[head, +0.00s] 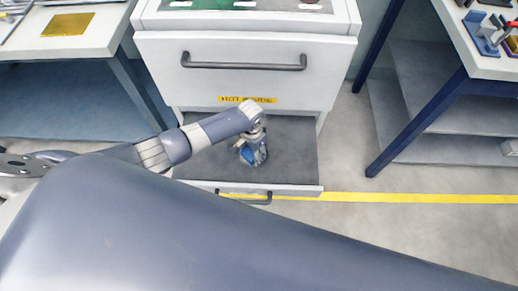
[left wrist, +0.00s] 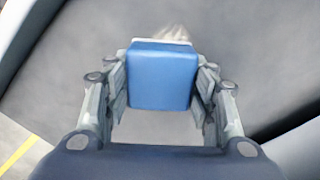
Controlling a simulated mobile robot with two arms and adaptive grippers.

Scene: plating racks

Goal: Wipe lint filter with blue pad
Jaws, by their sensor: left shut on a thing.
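The blue pad (left wrist: 161,76) is a block held between the fingers of my left gripper (head: 253,153). In the left wrist view both fingers of the gripper (left wrist: 160,92) press on its sides. The pad also shows small in the head view (head: 247,156). The gripper is over the dark grey surface of the pulled-out low drawer (head: 297,160), which seems to be the lint filter. A pale streaked patch (left wrist: 173,32) shows just beyond the pad in the left wrist view. I cannot tell whether the pad touches the grey surface. My right gripper is not in view.
The white cabinet (head: 170,63) with a "HOT INSIDE" label (head: 247,99) and a dark handle (head: 244,66) stands behind the drawer. Tables with dark legs stand left (head: 98,45) and right (head: 492,66). A yellow floor line (head: 420,198) runs right of the drawer.

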